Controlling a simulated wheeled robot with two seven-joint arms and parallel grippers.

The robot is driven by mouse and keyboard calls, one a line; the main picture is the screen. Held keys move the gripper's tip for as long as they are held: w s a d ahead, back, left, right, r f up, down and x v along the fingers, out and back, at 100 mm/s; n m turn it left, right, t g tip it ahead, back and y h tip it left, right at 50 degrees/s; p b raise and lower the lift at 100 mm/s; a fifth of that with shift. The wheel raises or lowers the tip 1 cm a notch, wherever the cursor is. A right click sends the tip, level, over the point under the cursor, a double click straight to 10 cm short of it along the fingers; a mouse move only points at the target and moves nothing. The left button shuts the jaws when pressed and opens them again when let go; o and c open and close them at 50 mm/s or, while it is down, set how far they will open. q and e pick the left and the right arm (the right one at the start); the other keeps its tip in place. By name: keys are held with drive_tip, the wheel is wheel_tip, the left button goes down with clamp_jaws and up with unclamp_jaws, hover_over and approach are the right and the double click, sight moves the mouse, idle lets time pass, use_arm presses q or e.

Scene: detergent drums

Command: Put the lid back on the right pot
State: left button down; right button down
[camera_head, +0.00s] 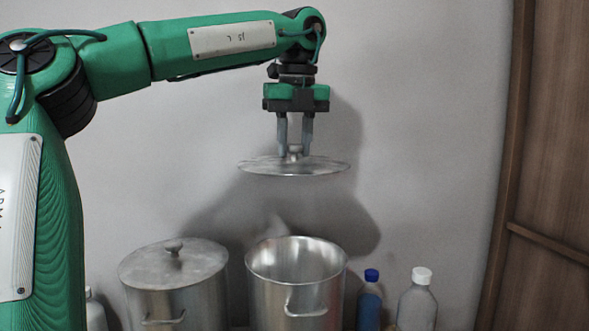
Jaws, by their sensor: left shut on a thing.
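My left gripper (295,152) points straight down and is shut on the knob of a round metal lid (318,168). It holds the lid roughly level in the air. The right pot (297,290) stands below, a metal pot with its top open and its inner wall showing. The lid is well above its rim and apart from it, roughly over the opening. The left pot (172,300) has its own lid (174,263) on it. My right gripper does not show.
A bottle with a blue cap (370,302) and a clear bottle with a white cap (417,302) stand to the right of the right pot. A white bottle (95,312) shows partly left of the left pot. A wall is behind, with brown wood panelling (545,180) at the right.

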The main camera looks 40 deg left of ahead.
use_arm(q)
drive_tip(key=shift+r, duration=0.45)
drive_tip(key=shift+w+a+p, duration=0.1)
drive_tip(key=shift+w+p, duration=0.05)
drive_tip(key=shift+p, duration=0.3)
drive_tip(key=f+p, duration=0.2)
drive_tip(key=w+f+p, duration=0.1)
drive_tip(key=f+p, duration=0.1)
drive_tip(key=a+f+p, duration=0.1)
drive_tip(key=f+p, duration=0.1)
drive_tip(key=shift+w, duration=0.35)
wheel_tip(320, 180, down, 13)
drive_tip(key=s+d+p, duration=0.1)
drive_tip(key=p, duration=0.1)
